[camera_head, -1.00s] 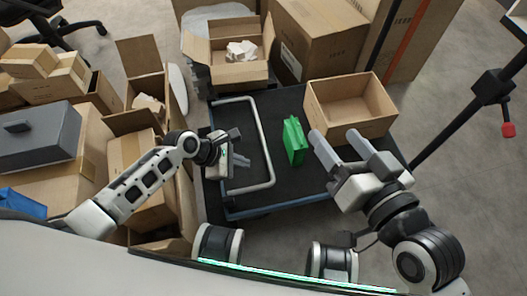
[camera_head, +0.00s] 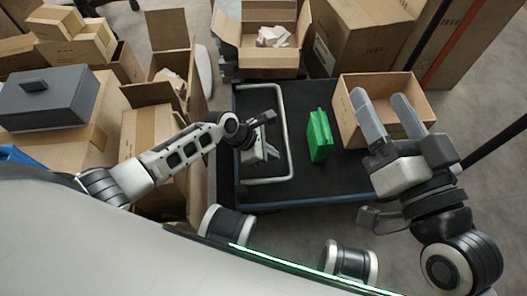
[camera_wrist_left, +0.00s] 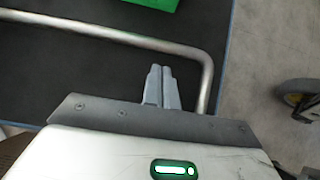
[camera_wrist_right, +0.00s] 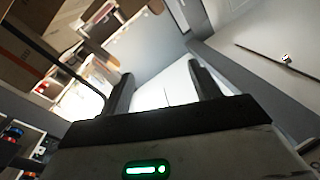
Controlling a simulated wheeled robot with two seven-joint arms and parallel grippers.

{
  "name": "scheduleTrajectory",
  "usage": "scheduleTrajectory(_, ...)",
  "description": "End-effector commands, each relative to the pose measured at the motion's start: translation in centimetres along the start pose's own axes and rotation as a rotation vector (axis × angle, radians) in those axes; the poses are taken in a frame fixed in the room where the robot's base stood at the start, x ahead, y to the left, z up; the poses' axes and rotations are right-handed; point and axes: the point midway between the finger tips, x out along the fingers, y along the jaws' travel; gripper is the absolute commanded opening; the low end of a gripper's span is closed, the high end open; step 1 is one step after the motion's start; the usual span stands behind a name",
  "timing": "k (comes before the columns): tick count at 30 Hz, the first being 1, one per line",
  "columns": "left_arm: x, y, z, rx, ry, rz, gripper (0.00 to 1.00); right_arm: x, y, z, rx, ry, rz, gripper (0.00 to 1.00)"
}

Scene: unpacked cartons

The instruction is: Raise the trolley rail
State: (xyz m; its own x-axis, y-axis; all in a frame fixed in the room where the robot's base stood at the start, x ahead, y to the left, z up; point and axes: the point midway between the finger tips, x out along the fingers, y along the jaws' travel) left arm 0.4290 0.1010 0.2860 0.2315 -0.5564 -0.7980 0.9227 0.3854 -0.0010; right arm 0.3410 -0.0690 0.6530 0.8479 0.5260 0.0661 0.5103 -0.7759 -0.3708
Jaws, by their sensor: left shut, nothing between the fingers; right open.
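The trolley rail (camera_head: 287,130) is a grey U-shaped bar lying low and nearly flat over the dark trolley deck (camera_head: 305,182). My left gripper (camera_head: 272,153) is within the rail's outline, near its long right bar. In the left wrist view its two fingers (camera_wrist_left: 162,72) are together and empty, just inside the bent corner of the rail (camera_wrist_left: 206,62). I cannot tell whether they touch the bar. My right gripper (camera_head: 390,100) is open and empty, raised in front of the open carton on the trolley. Its spread fingers show in the right wrist view (camera_wrist_right: 160,88).
A green object (camera_head: 319,136) stands on the deck right of the rail. An open carton (camera_head: 348,120) is at the deck's right. Another open carton (camera_head: 262,63) with white contents is behind the rail. Cartons and a grey case (camera_head: 45,100) crowd the left. Grey floor shows at the right.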

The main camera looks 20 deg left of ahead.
Motion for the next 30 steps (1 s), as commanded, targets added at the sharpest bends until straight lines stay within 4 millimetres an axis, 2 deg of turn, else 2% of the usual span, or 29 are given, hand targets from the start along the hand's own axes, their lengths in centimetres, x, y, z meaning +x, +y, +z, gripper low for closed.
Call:
scheduleTrajectory(1,1.1,0.1,-0.2,0.001,0.0,0.001,0.0,0.3,0.1,-0.5,-0.061,0.052,-0.017,0.62)
scheduleTrajectory(4,2.3,0.1,-0.2,0.002,-0.001,0.002,0.0,0.7,-0.1,-2.2,-0.163,0.149,-0.042,0.62)
scheduleTrajectory(12,3.7,0.0,0.0,0.001,0.001,0.001,0.0,0.9,-0.8,-4.6,-0.307,0.285,-0.082,0.62)
scheduleTrajectory(30,3.3,-0.1,0.6,0.002,-0.041,-0.002,0.0,0.9,-0.9,-4.6,-0.279,0.256,-0.08,0.62)
